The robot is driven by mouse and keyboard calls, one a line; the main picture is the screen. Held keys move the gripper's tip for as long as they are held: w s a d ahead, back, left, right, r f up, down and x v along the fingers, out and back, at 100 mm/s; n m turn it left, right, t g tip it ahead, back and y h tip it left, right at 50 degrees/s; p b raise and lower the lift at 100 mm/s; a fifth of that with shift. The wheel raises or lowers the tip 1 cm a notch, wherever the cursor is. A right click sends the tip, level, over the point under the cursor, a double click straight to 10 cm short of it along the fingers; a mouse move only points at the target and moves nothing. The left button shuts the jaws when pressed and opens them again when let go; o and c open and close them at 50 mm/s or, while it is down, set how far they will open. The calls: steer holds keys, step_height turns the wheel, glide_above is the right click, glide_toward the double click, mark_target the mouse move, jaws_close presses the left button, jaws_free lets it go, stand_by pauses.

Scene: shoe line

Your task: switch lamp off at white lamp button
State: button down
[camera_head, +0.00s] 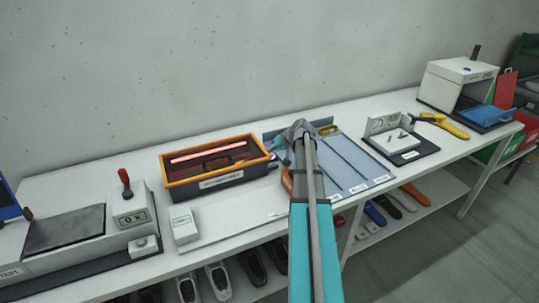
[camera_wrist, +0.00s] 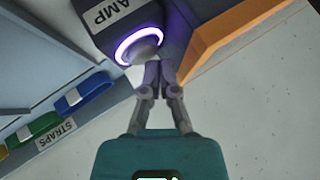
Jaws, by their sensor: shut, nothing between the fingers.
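In the wrist view, the white lamp button (camera_wrist: 139,45) is a round pale cap inside a glowing violet-white ring. It sits on a dark grey housing under a label partly reading "AMP". My gripper (camera_wrist: 159,68) is shut and empty, its fingertips beside the button's lower right edge. I cannot tell whether they touch it. In the head view, the lamp box (camera_head: 216,167) has an orange frame, and a red-glowing tube (camera_head: 207,153) shows inside it. My arm comes in from the bottom, and the button and fingertips cannot be made out there.
A grey tray (camera_head: 375,180) with divider strips lies right of the box. In the wrist view, blue (camera_wrist: 84,93) and green (camera_wrist: 36,127) pieces lie near a "STRAPS" label.

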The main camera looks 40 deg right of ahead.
steer(key=shift+f, duration=0.15)
steer(key=shift+f+b, duration=0.3)
steer(key=shift+b, duration=0.15)
steer(key=shift+r, duration=0.1)
stand_by(0.4)
steer(key=shift+r+p, duration=0.4)
steer(key=shift+p, duration=0.05)
step_height(320, 180, up, 6)
steer(key=p, duration=0.6)
stand_by(0.4)
stand_by(1.2)
